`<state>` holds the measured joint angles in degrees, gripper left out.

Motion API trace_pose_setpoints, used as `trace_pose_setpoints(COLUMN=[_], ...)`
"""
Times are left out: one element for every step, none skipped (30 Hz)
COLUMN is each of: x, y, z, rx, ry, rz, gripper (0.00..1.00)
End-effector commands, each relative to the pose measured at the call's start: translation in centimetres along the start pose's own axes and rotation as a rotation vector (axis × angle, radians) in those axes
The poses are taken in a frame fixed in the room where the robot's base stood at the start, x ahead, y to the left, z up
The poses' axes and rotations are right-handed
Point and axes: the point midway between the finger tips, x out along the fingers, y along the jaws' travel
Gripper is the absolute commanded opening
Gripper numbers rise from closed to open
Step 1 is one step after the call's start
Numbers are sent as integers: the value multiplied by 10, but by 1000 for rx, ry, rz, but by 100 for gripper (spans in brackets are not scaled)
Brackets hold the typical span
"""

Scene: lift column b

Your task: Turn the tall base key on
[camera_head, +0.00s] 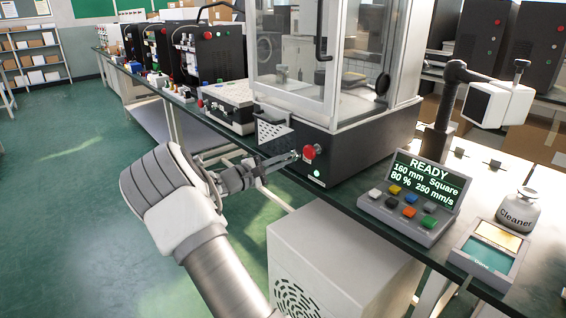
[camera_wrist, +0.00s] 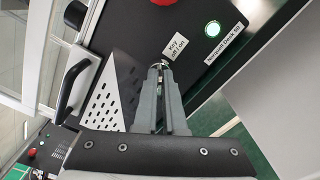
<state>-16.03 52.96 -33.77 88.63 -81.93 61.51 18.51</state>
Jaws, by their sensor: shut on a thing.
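The tall machine's black base (camera_head: 348,150) stands on the bench with a glass-walled cabinet above it. My gripper (camera_head: 294,156) reaches its front face from the left. In the wrist view my gripper (camera_wrist: 160,68) is shut on the small metal key (camera_wrist: 159,66), beside a white label (camera_wrist: 174,46) reading "Key off / on". The fingers hide most of the key, so I cannot tell which way it is turned. A red button (camera_head: 309,152) sits just right of the fingertips. A lit green-white button (camera_wrist: 212,29) is on the same face.
A perforated metal bracket (camera_head: 274,132) juts out close to the left of my gripper. A control box (camera_head: 412,196) reading "READY" stands on the bench at right. A white cabinet (camera_head: 340,262) is below the bench. Open green floor lies to the left.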

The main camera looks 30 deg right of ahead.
Motion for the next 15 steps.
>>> trace_pose_setpoints(x=[0, 0, 0, 0, 0, 0, 0, 0, 0, 0, 0, 0, 0, 0, 0], y=[0, 0, 0, 0, 0, 0, 0, 0, 0, 0, 0, 0, 0, 0, 0], z=[0, 0, 0, 0, 0, 0, 0, 0, 0, 0, 0, 0, 0, 0, 0], rx=[2, 2, 2, 2, 2, 2, 1, 1, 1, 1, 1, 1, 0, 0, 0], ry=[0, 1, 1, 1, 1, 1, 1, 1, 1, 1, 1, 1, 1, 1, 1], rz=[-1, -1, -1, -1, -1, -1, -1, -1, -1, -1, -1, -1, -1, -1, 0], gripper=[0, 0, 0, 0, 0, 0, 0, 9, 16, 22, 27, 34, 38, 38, 38])
